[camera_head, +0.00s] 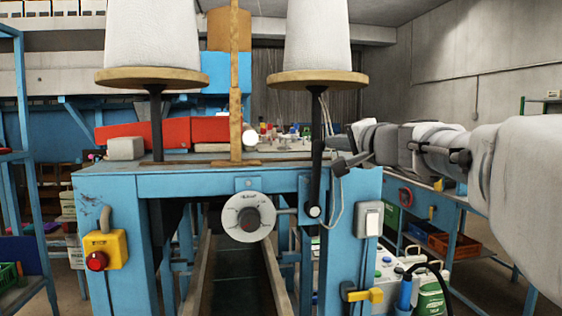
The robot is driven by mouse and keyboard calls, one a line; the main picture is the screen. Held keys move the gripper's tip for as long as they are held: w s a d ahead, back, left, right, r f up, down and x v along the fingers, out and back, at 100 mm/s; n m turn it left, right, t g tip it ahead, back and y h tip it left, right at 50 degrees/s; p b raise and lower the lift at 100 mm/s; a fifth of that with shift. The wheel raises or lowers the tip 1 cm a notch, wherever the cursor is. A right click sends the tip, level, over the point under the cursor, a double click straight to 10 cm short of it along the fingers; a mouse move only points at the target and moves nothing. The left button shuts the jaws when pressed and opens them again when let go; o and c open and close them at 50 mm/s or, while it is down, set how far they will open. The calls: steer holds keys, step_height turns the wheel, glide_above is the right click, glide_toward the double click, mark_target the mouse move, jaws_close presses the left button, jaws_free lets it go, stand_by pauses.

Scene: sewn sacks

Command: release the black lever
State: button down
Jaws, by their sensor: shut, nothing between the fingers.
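The black lever (315,184) stands nearly upright at the front right of the blue machine frame. Its lower end meets a pale round pivot, and its upper part lies in front of the dark spool post. My gripper (341,160) reaches in from the right, just right of the lever's upper part. Its fingers are shut with nothing between them. I cannot tell from this one view whether the fingertips touch the lever.
A round dial (248,217) sits left of the lever. A white switch box (370,219), a yellow handle (362,294) and a yellow box with a red button (104,250) are on the frame. Two white thread cones (318,38) stand above. A thin pale cable hangs beside the lever.

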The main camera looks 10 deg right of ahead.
mark_target(319, 141)
steer(key=a+n, duration=0.2)
steer(key=a, duration=0.1)
steer(key=shift+a+r+b, duration=0.15)
steer(key=shift+a+b, duration=0.15)
steer(key=shift+b, duration=0.05)
steer(key=shift+s+a+n+g+h, duration=0.1)
steer(key=shift+a+n+g+h, duration=0.25)
steer(key=shift+a+n, duration=0.8)
steer(key=shift+a+f, duration=0.2)
steer(key=shift+r, duration=0.1)
